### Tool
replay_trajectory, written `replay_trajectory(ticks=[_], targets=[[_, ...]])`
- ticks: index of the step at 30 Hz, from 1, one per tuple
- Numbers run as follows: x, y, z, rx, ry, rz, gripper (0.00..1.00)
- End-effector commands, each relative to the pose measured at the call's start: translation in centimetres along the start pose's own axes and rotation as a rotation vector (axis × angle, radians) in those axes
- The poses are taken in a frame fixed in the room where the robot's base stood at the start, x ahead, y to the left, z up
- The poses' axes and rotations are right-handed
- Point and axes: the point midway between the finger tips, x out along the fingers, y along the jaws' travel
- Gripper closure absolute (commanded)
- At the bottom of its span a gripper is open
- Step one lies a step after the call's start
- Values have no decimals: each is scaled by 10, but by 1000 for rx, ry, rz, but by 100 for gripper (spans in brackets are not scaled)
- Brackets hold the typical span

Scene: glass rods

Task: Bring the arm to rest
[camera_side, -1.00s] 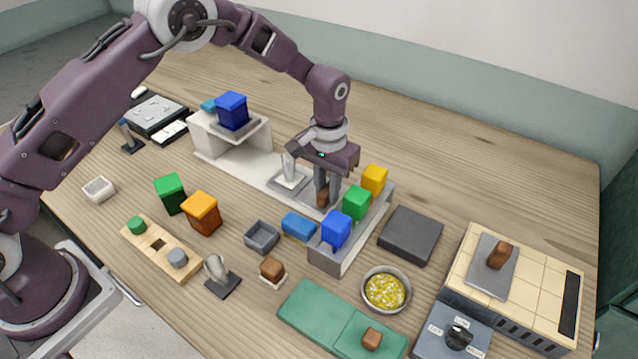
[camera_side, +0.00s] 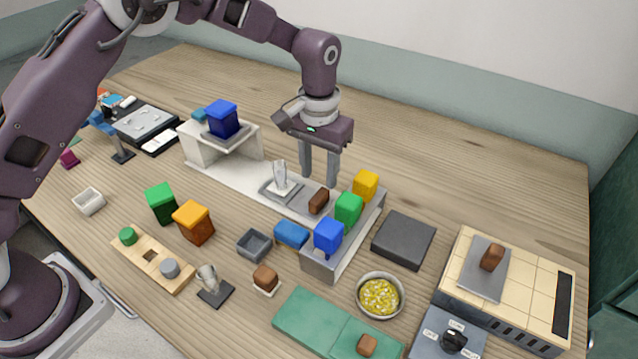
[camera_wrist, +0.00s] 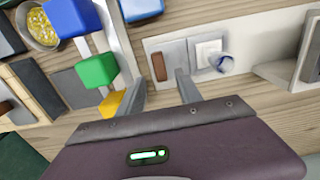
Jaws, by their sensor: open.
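My gripper (camera_side: 319,180) hangs above the long pale base at the middle of the table, jaws apart and empty. In the wrist view its two fingers (camera_wrist: 160,92) point toward the base. A brown block (camera_side: 318,201) lies on a grey plate of the base, below the fingers and apart from them. It also shows in the wrist view (camera_wrist: 159,67). A clear glass piece (camera_side: 279,178) stands on a square plate to the left of the fingers.
Yellow (camera_side: 365,185), green (camera_side: 348,209) and blue (camera_side: 328,236) blocks stand in a row close to the right of my gripper. A dark blue box (camera_side: 222,120) sits on a raised stand at the left. The table behind my gripper is clear.

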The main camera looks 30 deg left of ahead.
Motion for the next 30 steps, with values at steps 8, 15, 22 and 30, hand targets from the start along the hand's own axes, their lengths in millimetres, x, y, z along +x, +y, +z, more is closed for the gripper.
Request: replay_trajectory(ticks=[8,15,22,30], targets=[[-2,0,0,0,-1,0,58],[-35,-10,7,-5,31,11,58],[-174,-67,97,-14,197,48,58],[-218,-115,262,-6,412,27,58]])
